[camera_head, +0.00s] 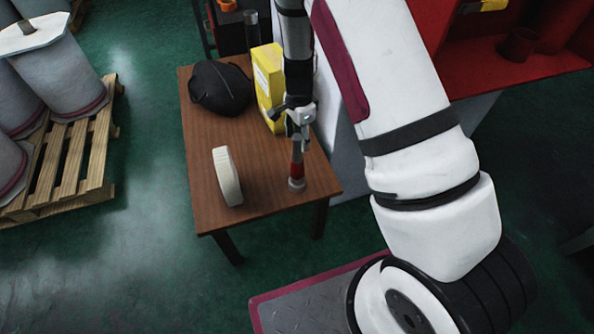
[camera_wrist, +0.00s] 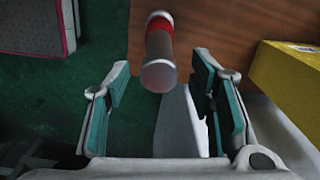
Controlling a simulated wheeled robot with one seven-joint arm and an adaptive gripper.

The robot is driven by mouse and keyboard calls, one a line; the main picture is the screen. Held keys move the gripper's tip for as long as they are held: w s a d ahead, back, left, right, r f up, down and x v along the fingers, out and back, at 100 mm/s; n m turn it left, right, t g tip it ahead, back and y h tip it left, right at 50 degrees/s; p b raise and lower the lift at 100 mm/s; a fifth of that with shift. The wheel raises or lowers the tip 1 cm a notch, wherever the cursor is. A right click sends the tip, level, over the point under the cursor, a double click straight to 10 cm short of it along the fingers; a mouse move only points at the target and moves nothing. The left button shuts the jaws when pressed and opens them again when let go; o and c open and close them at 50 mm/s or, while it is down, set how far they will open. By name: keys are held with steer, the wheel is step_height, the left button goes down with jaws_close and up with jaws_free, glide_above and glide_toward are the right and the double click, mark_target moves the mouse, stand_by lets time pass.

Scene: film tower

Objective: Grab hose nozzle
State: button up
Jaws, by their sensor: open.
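The hose nozzle (camera_head: 297,172) stands upright on the wooden table near its right front corner, with a red band and a metallic base. In the wrist view the nozzle (camera_wrist: 159,50) shows ahead of my gripper, between the lines of its two fingers, with a grey round end towards me. My gripper (camera_head: 299,122) is above the nozzle in the head view, and its fingers partly hide the nozzle's top. In the wrist view my gripper (camera_wrist: 160,98) is open, with nothing seen held between its fingers.
A yellow box (camera_head: 268,85) stands close behind my gripper, and it also shows at right in the wrist view (camera_wrist: 290,80). A black bag-like object (camera_head: 220,87) and a white roll (camera_head: 227,176) are on the table (camera_head: 262,190). A pallet (camera_head: 75,160) with large spools is left.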

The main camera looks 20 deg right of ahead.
mark_target(298, 148)
steer(key=f, duration=0.4)
steer(key=shift+s+a+f, duration=0.1)
steer(key=shift+a+f, duration=0.1)
steer(key=shift+f, duration=0.2)
jaws_close()
